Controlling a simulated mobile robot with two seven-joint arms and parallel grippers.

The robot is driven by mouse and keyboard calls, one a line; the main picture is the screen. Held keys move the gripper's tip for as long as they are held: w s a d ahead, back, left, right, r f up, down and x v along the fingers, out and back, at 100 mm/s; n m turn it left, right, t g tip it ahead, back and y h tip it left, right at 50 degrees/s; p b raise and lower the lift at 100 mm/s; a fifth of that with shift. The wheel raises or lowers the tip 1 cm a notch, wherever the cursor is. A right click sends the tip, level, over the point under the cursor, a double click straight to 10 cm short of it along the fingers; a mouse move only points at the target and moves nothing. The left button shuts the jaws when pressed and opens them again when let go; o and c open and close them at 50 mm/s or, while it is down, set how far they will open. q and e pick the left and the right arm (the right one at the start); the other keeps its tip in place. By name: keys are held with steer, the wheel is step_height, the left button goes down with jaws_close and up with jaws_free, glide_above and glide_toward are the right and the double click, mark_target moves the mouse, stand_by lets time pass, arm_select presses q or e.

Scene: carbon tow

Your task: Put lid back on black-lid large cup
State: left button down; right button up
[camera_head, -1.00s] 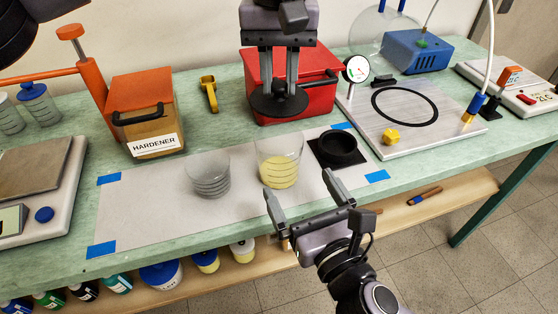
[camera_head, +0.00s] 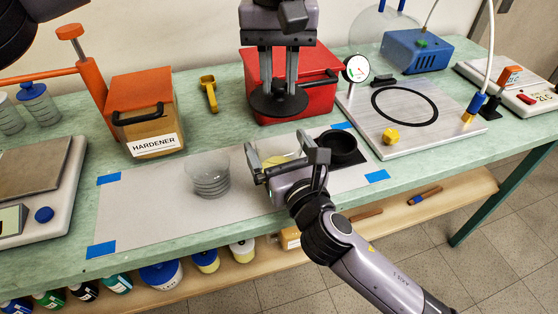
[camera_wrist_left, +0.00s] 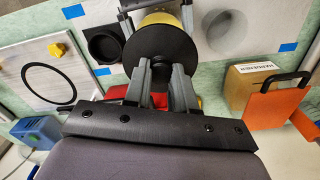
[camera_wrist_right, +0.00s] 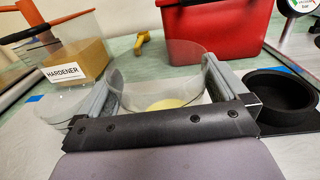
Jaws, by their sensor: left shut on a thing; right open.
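The large clear cup (camera_wrist_right: 160,65) with yellow contents (camera_wrist_right: 170,103) stands on the pale mat. My right gripper (camera_head: 277,148) is open, with one finger on each side of this cup. It hides most of the cup in the head view; whether the fingers touch the cup I cannot tell. The black lid (camera_head: 278,106) is a flat disc held level by my left gripper (camera_head: 285,92), which is shut on its upper side. It hangs above and behind the cup, in front of the red box. In the left wrist view the lid (camera_wrist_left: 160,55) partly covers the cup.
An empty clear cup (camera_head: 209,180) stands left of the large cup. A black round holder (camera_head: 341,148) sits to the right. The red box (camera_head: 317,100) is close behind, and the orange-lidded hardener box (camera_head: 143,100) at left. The mat's left part is bare.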

mark_target(279, 105)
steer(key=c, duration=1.1)
arm_select(q)
steer(key=shift+f, duration=2.5)
arm_select(e)
steer(key=shift+c, duration=0.2)
arm_select(q)
steer(key=shift+f, duration=0.15)
steer(key=shift+f, duration=0.75)
steer(key=shift+f, duration=0.6)
steer(key=c, duration=0.8)
jaws_free()
steer(key=shift+c, duration=0.2)
step_height(279, 105, up, 12)
steer(key=shift+s, duration=0.1)
